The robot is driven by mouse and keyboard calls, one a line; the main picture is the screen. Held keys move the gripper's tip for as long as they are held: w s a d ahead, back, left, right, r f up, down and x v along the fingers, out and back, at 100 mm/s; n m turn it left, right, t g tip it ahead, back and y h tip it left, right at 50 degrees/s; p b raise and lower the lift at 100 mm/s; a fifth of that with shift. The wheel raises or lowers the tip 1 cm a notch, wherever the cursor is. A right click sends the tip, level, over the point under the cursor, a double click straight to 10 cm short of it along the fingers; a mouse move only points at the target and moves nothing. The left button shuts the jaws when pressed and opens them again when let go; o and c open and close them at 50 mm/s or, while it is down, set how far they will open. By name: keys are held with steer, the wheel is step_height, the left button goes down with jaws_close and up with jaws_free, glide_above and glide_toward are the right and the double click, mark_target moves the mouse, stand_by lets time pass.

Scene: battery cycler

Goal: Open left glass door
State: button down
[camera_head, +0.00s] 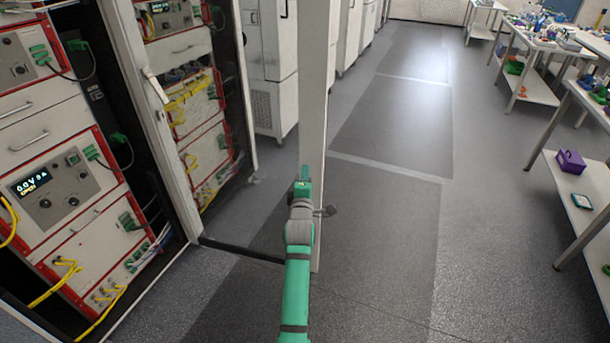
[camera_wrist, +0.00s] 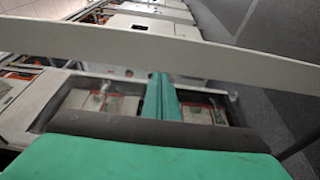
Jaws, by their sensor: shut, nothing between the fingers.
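A white-framed glass door stands swung out from the cabinet. Its tall free edge (camera_head: 319,130) is upright in the head view, and its dark bottom edge (camera_head: 240,250) runs back to the cabinet post. I cannot tell for certain whether it is the left door. My gripper (camera_head: 303,175) is shut and empty, close in front of the free edge; contact is unclear. A dark knob (camera_head: 326,211) shows just right of my wrist. In the wrist view, the shut green fingers (camera_wrist: 160,97) point toward a pale frame bar (camera_wrist: 160,47) that crosses the picture.
The cabinet's left bay holds red-edged instruments (camera_head: 55,190) and yellow cables. A pale handle (camera_head: 155,85) sits on the white post (camera_head: 150,130). Benches (camera_head: 575,200) line the right side. The grey floor (camera_head: 390,240) between is clear.

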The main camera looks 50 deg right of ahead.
steer(key=shift+a, duration=0.1)
steer(key=s+a, duration=0.2)
steer(key=s, duration=0.9)
steer(key=shift+s+a, duration=0.15)
steer(key=shift+f, duration=0.1)
